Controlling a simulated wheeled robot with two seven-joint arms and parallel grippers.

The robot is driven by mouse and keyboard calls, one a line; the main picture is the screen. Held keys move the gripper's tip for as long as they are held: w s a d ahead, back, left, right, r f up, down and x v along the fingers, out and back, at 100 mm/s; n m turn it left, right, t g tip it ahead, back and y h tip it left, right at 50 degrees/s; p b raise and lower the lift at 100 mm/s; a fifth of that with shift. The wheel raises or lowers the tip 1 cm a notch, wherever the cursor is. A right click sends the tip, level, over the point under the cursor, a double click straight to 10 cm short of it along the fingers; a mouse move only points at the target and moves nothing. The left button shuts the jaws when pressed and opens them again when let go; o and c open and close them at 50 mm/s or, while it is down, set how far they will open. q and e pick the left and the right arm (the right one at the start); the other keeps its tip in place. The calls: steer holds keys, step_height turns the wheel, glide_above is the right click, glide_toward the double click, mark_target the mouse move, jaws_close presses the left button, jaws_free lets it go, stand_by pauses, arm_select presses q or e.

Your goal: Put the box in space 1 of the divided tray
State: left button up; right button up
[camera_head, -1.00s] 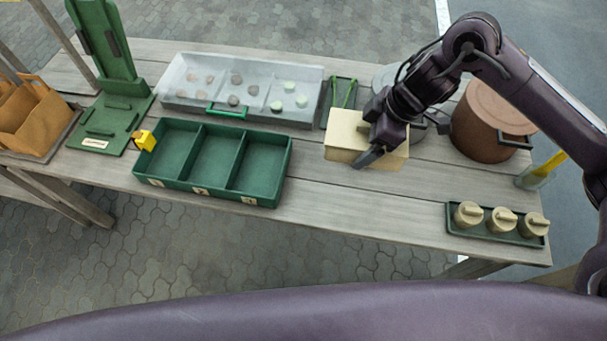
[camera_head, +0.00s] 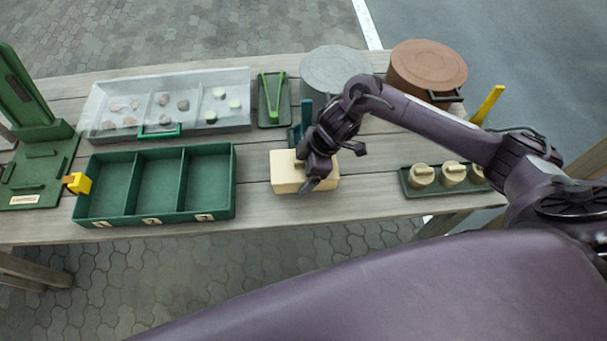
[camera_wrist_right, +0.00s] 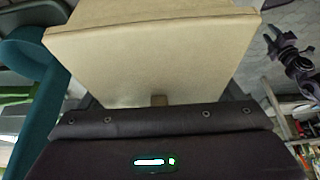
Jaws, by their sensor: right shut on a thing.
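A cream box (camera_head: 286,174) is in the middle of the head view, right of the divided tray. My right gripper (camera_head: 312,176) is shut on it from above; the box (camera_wrist_right: 150,60) also fills the upper middle of the right wrist view. I cannot tell whether the box touches the table. The green divided tray (camera_head: 155,220) has three empty compartments with number labels along its front edge. Space 1 appears to be the leftmost compartment (camera_head: 107,185). My left gripper is not in view.
Behind the tray stands a clear-lidded case (camera_head: 165,100) with stones. A green stand (camera_head: 40,150) is at the left. A tray with tongs (camera_head: 273,100), a grey round lid (camera_head: 335,68) and a brown pot (camera_head: 427,68) stand behind. Lidded jars (camera_head: 453,173) are at the right.

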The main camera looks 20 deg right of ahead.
steer(key=shift+f, duration=1.6)
steer(key=shift+f, duration=0.1)
